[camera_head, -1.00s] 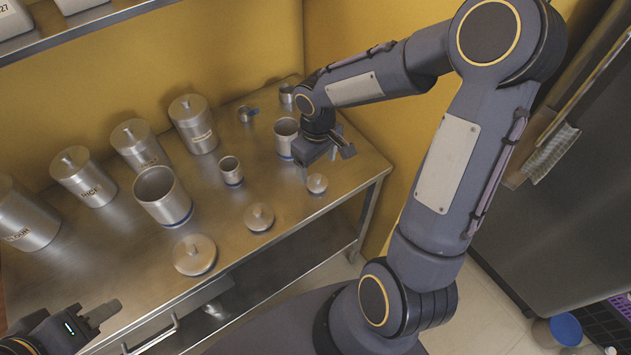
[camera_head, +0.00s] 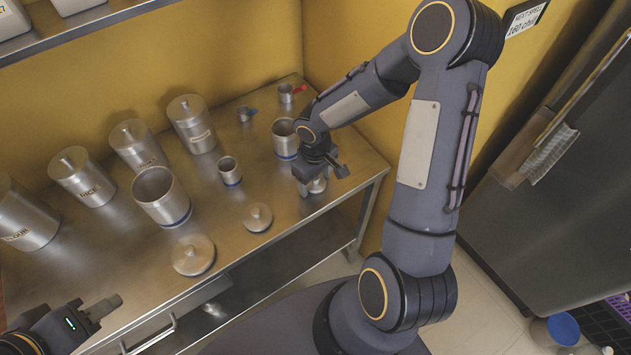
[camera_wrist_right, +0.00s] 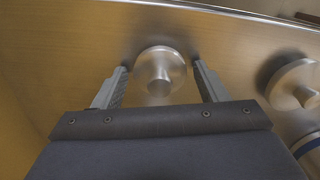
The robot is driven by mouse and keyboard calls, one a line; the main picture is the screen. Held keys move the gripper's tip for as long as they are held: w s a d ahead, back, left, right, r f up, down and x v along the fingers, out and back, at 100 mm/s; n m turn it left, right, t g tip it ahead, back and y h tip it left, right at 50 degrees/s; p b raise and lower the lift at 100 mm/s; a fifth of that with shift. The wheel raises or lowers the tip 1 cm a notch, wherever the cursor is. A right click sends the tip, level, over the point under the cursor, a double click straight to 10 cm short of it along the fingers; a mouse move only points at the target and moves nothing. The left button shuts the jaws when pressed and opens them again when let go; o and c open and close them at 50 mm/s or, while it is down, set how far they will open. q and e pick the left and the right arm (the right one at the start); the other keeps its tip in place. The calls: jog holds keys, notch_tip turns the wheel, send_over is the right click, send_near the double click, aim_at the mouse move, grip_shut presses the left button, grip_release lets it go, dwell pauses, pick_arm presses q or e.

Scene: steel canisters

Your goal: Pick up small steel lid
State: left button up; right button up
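The small steel lid (camera_head: 318,186), round with a knob, lies on the steel table near its right front edge, partly hidden by my right gripper in the head view. In the right wrist view the lid (camera_wrist_right: 160,72) shows whole between the fingertips, with its knob facing the camera. My right gripper (camera_wrist_right: 160,68) is open and points down over it, one finger on each side, with gaps between fingers and lid. My left gripper (camera_head: 104,309) is at the lower left, away from the lids; its finger opening is unclear.
A medium lid (camera_head: 257,217) and a large lid (camera_head: 193,255) lie to the left. Open canisters stand behind: a large one (camera_head: 161,196), a small one (camera_head: 229,171) and one beside my right wrist (camera_head: 284,139). Several lidded canisters line the wall.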

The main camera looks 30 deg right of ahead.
jog(key=c, duration=0.8)
jog(key=shift+r, duration=0.15)
